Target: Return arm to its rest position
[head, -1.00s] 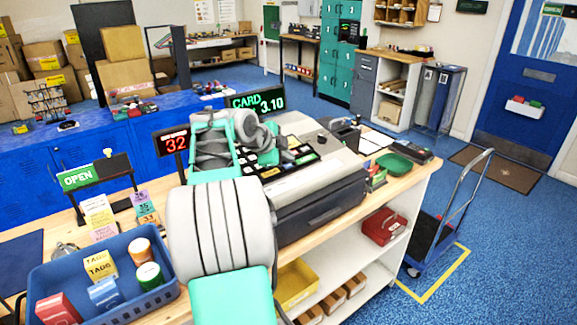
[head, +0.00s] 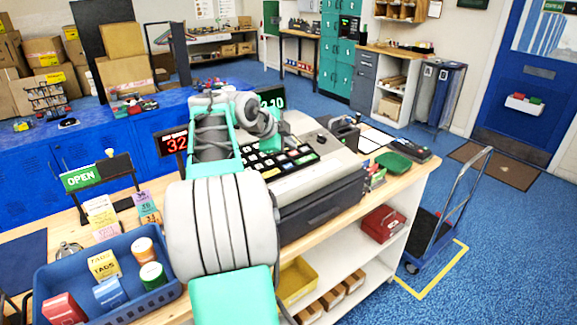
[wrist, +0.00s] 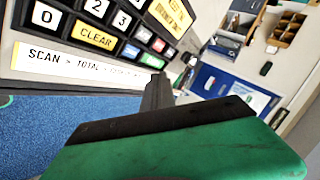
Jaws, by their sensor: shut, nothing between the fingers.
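My arm (head: 222,220) reaches up from the bottom of the head view and bends at the top, above the counter. My gripper (head: 272,152) shows small beyond the bend, over the cash register (head: 322,205), and my arm partly hides it. In the wrist view, my gripper (wrist: 157,92) has a green body with dark fingers together and nothing held. The register's keypad (wrist: 95,35) fills the upper left there, close to the fingers. I cannot tell the exact gap between them.
The counter holds a blue basket (head: 50,270) with small boxes, an OPEN sign (head: 81,178), a red number display (head: 172,143) and a green tray (head: 393,162). A hand trolley (head: 440,225) stands at the right.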

